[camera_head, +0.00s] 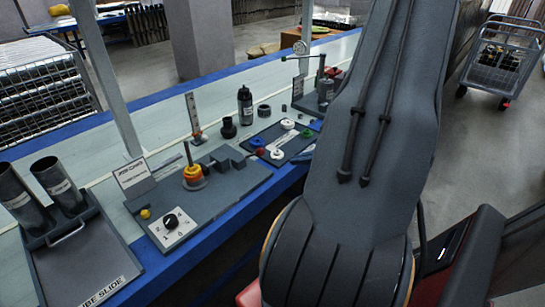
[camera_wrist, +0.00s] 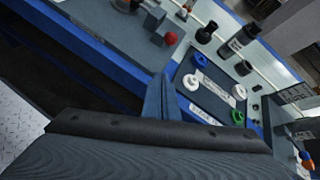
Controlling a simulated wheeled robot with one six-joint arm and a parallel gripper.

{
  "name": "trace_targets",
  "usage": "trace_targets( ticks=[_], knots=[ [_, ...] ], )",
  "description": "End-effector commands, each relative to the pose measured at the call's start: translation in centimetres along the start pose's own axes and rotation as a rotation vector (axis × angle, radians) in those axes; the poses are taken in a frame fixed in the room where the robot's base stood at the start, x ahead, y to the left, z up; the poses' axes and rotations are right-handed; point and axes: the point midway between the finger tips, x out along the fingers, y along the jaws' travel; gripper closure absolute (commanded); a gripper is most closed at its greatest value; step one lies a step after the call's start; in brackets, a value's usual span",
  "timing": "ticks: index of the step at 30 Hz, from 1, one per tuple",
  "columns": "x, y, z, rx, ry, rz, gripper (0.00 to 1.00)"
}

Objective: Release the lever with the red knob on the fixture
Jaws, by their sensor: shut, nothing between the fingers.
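The red knob (camera_wrist: 171,39) stands near the top middle of the wrist view, beside dark grey blocks on the fixture. In the head view the small red knob (camera_head: 260,151) sits at the right end of the grey fixture (camera_head: 228,190), near its dark blocks. The lever arm under the knob is too small to make out clearly. My gripper (camera_wrist: 161,88) is shut and empty in the wrist view. It points toward the bench, with the knob beyond its tips and apart from them.
A dark tray (camera_wrist: 215,87) with blue, white and green round parts lies right of the knob. A black bottle (camera_head: 245,106) stands behind on the bench. The fixture also carries stacked orange and yellow rings (camera_head: 194,175) and a dial (camera_head: 171,221). A tube slide holder (camera_head: 85,262) is at left.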

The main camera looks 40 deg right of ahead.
Motion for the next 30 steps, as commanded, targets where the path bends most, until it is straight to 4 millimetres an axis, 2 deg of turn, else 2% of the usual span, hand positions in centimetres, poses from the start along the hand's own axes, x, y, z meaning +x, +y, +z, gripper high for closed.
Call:
trace_targets(
  ticks=[1, 4, 13, 17, 22, 30],
  knots=[
    [-0.3, -0.4, -0.7, 0.019, 0.002, -0.023, 1.00],
    [-0.6, -0.9, -1.2, 0.034, 0.002, -0.045, 1.00],
    [-0.6, -0.9, -1.1, 0.033, 0.002, -0.044, 1.00],
    [0.1, -0.9, -1.1, 0.032, 0.002, -0.042, 1.00],
    [2.5, -0.8, -1.1, 0.034, 0.001, -0.039, 1.00],
    [7.9, -1.1, -1.0, 0.032, 0.001, -0.038, 1.00]
  ],
)
